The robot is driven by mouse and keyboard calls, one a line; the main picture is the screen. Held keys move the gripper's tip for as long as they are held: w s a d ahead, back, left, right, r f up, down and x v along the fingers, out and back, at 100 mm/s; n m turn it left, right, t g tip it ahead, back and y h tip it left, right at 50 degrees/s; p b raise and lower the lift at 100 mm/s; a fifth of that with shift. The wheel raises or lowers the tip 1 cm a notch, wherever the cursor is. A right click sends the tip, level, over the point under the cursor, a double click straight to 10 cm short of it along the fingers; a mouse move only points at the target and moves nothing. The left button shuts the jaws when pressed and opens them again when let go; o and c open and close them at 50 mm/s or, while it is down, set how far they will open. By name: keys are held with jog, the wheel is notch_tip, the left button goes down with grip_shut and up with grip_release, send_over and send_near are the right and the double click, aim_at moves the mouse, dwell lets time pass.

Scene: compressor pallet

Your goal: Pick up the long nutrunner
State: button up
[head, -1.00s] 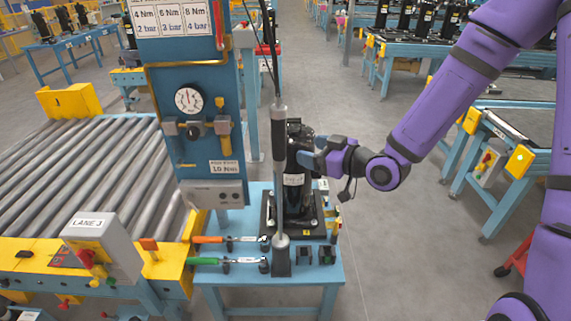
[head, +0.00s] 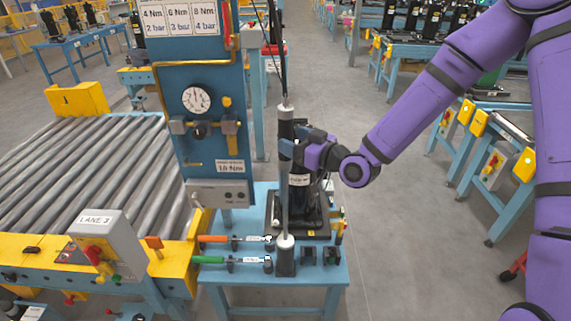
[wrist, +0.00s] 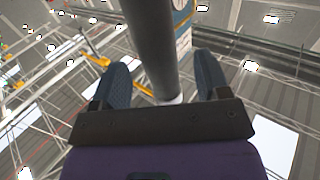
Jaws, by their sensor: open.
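The long nutrunner (head: 286,205) stands upright at the front of the small blue table, with a dark grip section above a thin grey shaft. Its lower end sits in a dark holder (head: 286,262), and cables rise from its top. My gripper (head: 293,143) is at the height of the dark grip section, reaching in from the right. In the wrist view the nutrunner (wrist: 152,45) passes between the two blue fingers of my open gripper (wrist: 158,85), with gaps visible on both sides. Contact cannot be made out.
A black compressor (head: 308,200) stands close behind the nutrunner on the blue table (head: 240,299). An orange-handled wrench (head: 215,238) and a green-handled wrench (head: 210,259) lie left of the holder. A blue gauge panel (head: 205,70) rises at left, beside the roller conveyor (head: 80,165).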

jog(key=shift+x, duration=1.65)
jog(key=shift+w+f, duration=0.1)
grip_shut()
